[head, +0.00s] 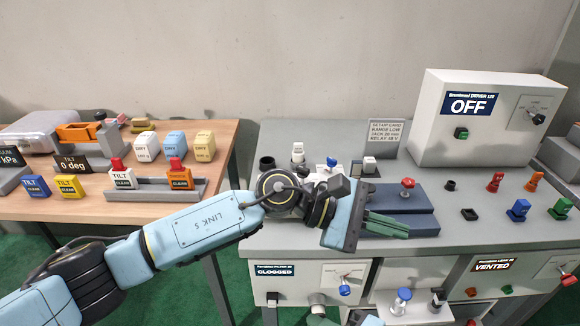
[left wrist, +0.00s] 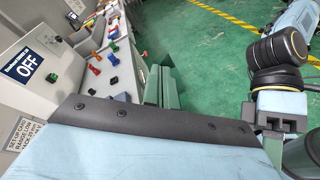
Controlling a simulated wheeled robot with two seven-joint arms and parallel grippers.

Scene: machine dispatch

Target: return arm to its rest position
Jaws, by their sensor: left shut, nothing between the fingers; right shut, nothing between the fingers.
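My left arm reaches in from the left across the head view, its light-blue link bent over the front of the grey bench (head: 300,240). My left gripper (head: 404,231) points right, its green fingers shut and empty, in front of the dark blue block (head: 405,200) that has a red knob on it. My right gripper (head: 320,319) is only partly in view at the bottom edge of the head view, low in front of the bench. It is shut, with nothing seen in it.
The white box marked OFF (head: 480,125) stands at the bench's back right. Small coloured knobs and connectors cover the bench's right side. Panels marked CLOGGED (head: 290,282) and VENTED (head: 495,263) face the front. A wooden table (head: 228,150) with blocks and trays stands left. Green floor lies below.

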